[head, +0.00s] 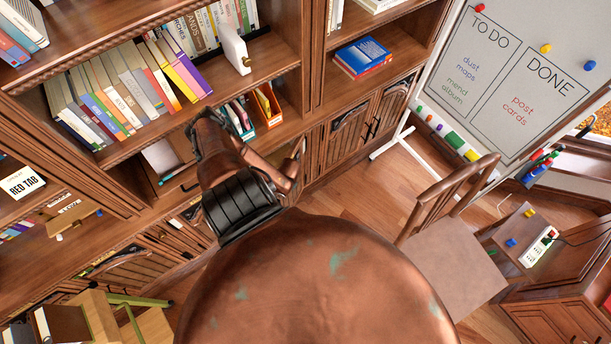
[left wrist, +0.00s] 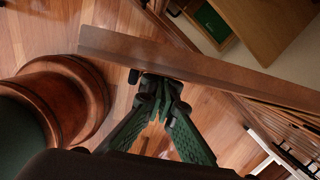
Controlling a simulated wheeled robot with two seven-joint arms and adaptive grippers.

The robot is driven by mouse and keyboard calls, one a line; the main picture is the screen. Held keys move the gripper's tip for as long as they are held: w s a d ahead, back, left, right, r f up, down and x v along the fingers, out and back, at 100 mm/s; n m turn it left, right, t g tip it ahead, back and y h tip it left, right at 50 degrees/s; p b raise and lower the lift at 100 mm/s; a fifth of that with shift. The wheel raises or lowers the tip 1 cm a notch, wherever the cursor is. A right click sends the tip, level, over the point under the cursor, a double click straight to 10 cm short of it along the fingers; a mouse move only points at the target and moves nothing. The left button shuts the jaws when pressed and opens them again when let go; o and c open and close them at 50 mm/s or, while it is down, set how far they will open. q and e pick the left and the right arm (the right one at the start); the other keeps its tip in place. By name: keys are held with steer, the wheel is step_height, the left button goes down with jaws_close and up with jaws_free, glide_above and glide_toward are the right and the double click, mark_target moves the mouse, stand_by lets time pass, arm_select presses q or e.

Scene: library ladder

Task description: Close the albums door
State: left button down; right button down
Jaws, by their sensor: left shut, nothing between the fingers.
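In the left wrist view, a brown wooden door panel (left wrist: 215,74) stands out at an angle, seen along its top edge. It appears to be the albums door and stands open. Behind it is a cabinet space with a dark green item (left wrist: 212,22). My left gripper (left wrist: 162,82) has green fingers. It is shut and empty, with its tips close against the door's near face; I cannot tell whether they touch. In the head view, a copper arm link of mine covers part of the lower cabinets, and neither gripper can be made out there.
Closed cabinet doors (head: 351,133) line the lower bookcase. A wooden chair (head: 450,240) and a whiteboard (head: 513,75) stand to the right. A power strip (head: 538,247) lies on a low wooden surface. Free wooden floor (head: 345,195) lies between bookcase and chair.

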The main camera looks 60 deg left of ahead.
arm_select(q)
steer(key=s+a+m+t, duration=0.1)
steer(key=s+a+m, duration=0.3)
steer(key=a, duration=0.6)
steer(key=shift+a+b, duration=0.35)
